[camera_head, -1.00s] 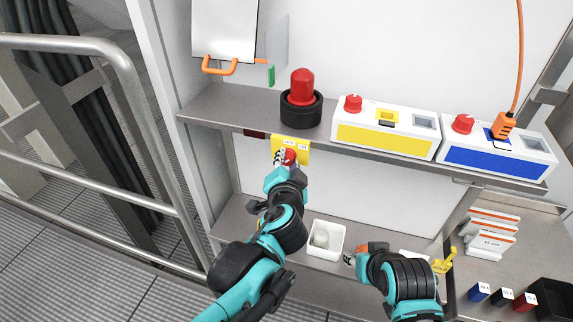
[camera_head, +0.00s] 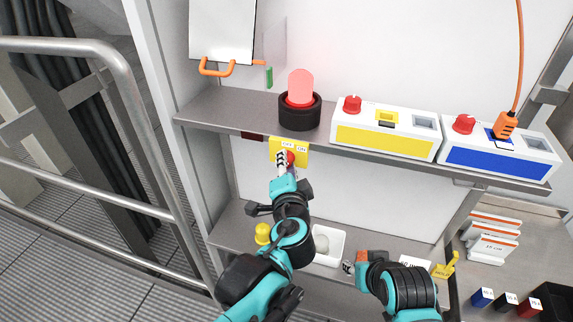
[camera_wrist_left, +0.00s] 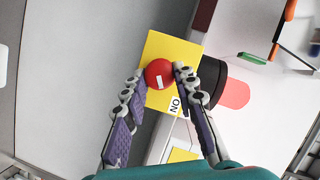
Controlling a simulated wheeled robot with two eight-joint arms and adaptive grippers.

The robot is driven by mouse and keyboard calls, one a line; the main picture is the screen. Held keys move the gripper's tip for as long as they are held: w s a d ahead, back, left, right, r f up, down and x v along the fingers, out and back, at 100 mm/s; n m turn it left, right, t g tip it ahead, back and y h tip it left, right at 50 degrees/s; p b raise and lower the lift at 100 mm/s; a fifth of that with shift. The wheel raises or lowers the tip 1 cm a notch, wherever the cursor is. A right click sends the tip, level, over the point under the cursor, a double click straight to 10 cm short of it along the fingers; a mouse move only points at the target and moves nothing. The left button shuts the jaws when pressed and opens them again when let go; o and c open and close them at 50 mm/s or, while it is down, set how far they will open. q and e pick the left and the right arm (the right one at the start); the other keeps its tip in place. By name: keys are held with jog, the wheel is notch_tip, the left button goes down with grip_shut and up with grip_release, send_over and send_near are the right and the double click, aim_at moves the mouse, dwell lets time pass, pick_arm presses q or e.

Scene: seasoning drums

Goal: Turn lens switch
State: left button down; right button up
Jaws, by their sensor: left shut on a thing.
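A yellow switch panel (camera_head: 302,146) with OFF and ON labels is on the upper shelf's front edge. Its round red knob (camera_head: 291,157) shows more clearly in the left wrist view (camera_wrist_left: 158,73), with a white mark on its face. My left gripper (camera_wrist_left: 159,80) is shut on the knob, with one finger on each side. In the head view my left gripper (camera_head: 284,161) partly hides the panel and knob. A red beacon lamp (camera_head: 300,89) in a black base stands above the panel and looks lit. My right gripper (camera_head: 349,267) is low, beside a white bin; its fingers are too small to judge.
A yellow-fronted box (camera_head: 384,141) and a blue-fronted box (camera_head: 497,164) with red knobs stand on the upper shelf (camera_head: 228,112). A white bin (camera_head: 331,258) sits on the lower shelf. A metal railing (camera_head: 140,130) stands at the left.

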pick_arm(q)
jog(key=c, duration=1.2)
grip_release()
jog(key=shift+s, duration=0.1)
jog(key=s, duration=0.4)
jog(key=s+r, duration=0.1)
jog(key=s, duration=0.2)
jog(key=s+r, duration=0.1)
jog(key=s, duration=0.3)
jog(key=shift+s+d+r, duration=0.1)
jog(key=shift+s+d, duration=0.05)
jog(key=shift+s, duration=0.15)
